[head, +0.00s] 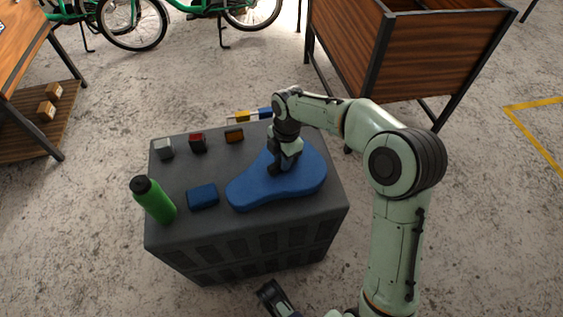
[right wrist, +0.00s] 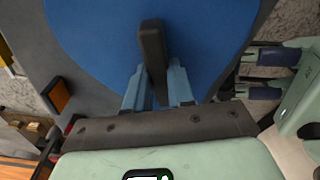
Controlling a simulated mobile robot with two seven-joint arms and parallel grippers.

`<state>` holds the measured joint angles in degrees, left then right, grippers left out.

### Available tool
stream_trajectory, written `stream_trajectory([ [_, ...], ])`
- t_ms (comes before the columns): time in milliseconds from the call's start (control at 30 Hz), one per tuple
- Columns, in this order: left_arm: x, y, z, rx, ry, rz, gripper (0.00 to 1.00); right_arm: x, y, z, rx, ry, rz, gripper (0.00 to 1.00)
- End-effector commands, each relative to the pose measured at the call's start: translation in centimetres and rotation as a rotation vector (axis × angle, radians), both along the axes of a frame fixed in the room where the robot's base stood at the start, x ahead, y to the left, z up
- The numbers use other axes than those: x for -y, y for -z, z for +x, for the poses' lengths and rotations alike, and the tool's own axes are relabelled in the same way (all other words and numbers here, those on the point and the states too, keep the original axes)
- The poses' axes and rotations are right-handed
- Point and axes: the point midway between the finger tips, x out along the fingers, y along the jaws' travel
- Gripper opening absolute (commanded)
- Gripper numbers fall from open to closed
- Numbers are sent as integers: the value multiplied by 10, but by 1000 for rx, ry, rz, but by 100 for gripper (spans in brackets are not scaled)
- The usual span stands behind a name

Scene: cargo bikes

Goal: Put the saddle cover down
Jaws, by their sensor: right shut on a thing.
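The saddle cover (head: 247,192) is blue, broad at the right and narrow at the left. It lies flat on or just above the right part of the grey crate top (head: 180,180); I cannot tell whether it touches. It also fills much of the right wrist view (right wrist: 95,40). My right gripper (head: 279,168) is over the cover's middle, shut on its dark upright grip (right wrist: 152,45), which shows between the fingers in the right wrist view. My left gripper (head: 270,294) is low at the near side of the crate; its two fingers stand apart and empty in the right wrist view.
On the crate are a green bottle (head: 154,200), a blue box (head: 202,196), and grey (head: 164,149), red (head: 197,143) and orange-brown (head: 234,136) small boxes. A wooden planter-like box (head: 440,50) stands behind right. Green bikes (head: 140,25) stand at the back.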

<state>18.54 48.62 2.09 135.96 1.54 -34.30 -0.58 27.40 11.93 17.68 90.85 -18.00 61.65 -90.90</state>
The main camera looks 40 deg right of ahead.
Motion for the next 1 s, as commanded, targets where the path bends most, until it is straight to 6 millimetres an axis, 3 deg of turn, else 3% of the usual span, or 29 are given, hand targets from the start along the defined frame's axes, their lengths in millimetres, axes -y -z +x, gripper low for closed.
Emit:
stream_trajectory([
  [100, -3, 4, 5, 12, -5, 7, 43, 0, 11, 0, 1, 0, 1, 0],
  [500, -3, 3, 5, 11, -6, 7, 43, 0, 14, 0, 1, 0, 1, 0],
  [533, -3, 3, 5, 11, -6, 7, 43, 0, 14, 0, 1, 0, 1, 33],
  [600, -3, 3, 4, 11, -6, 7, 43, 0, 14, 0, 1, 0, 1, 48],
  [867, -3, 4, 4, 10, -6, 6, 43, 0, 14, 0, 1, 0, 1, 48],
  [1000, -2, 0, 3, 7, -3, 4, 43, 0, 4, 0, 4, 0, 0, 48],
])
